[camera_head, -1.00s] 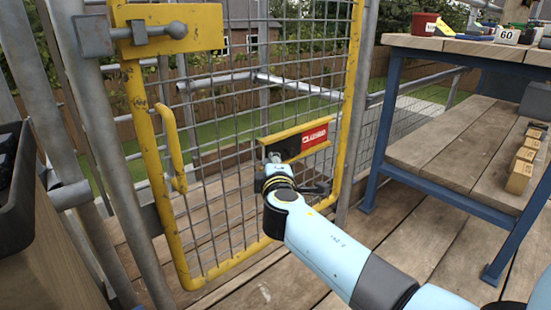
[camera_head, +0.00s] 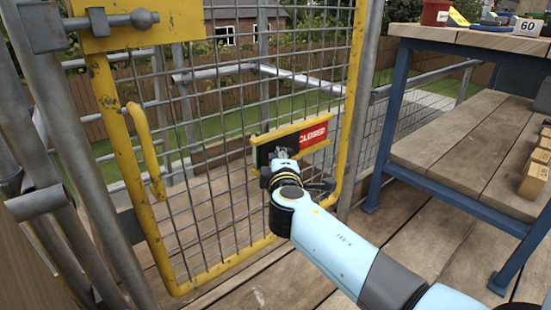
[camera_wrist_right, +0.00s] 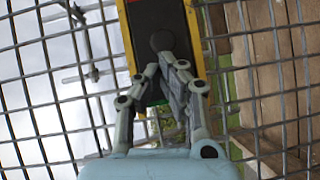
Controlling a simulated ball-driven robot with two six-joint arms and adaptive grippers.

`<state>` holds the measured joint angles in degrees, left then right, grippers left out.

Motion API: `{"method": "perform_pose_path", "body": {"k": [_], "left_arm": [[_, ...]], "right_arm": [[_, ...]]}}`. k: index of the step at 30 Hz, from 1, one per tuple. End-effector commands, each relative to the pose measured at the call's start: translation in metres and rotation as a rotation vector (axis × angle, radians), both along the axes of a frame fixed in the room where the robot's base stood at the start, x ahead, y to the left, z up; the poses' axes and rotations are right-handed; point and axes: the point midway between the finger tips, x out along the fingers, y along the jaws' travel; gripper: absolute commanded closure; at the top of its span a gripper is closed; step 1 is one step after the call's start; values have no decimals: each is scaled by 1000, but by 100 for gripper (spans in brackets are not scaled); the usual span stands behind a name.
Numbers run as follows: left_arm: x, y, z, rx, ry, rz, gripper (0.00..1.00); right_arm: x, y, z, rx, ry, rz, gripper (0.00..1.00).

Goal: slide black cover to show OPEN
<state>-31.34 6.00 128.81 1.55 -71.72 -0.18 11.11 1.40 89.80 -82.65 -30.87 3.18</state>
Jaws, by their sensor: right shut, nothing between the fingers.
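The sign on the yellow gate has two yellow rails (camera_head: 297,126). Its red panel (camera_head: 314,136) with white lettering reading CLOSED shows at the right. The black cover (camera_head: 290,141) sits left of the red panel, and a narrow green strip (camera_head: 262,155) shows at the sign's left end. No word OPEN is legible. In the right wrist view the black cover (camera_wrist_right: 148,18) carries a dark round knob (camera_wrist_right: 162,41). My right gripper (camera_wrist_right: 166,66) is shut and empty, its tips beside the knob; contact is unclear. In the head view this gripper (camera_head: 281,155) hides part of the cover. My left gripper is out of view.
The wire-mesh gate has a yellow handle (camera_head: 147,150) and a grey latch bolt (camera_head: 120,19) at the left. A blue-framed workbench (camera_head: 384,120) stands at the right, with wooden blocks (camera_head: 537,170) on its lower shelf. Wooden decking lies below.

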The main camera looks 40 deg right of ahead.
Motion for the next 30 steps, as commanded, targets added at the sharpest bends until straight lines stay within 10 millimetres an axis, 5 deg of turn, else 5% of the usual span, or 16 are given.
{"method": "perform_pose_path", "body": {"k": [9,13,30], "left_arm": [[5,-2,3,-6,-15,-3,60],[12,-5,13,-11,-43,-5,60],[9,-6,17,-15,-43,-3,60]], "right_arm": [[7,-89,-1,-9,3,1,100],[9,-112,-1,-5,1,0,100],[11,-122,2,-2,-1,-1,100]]}}
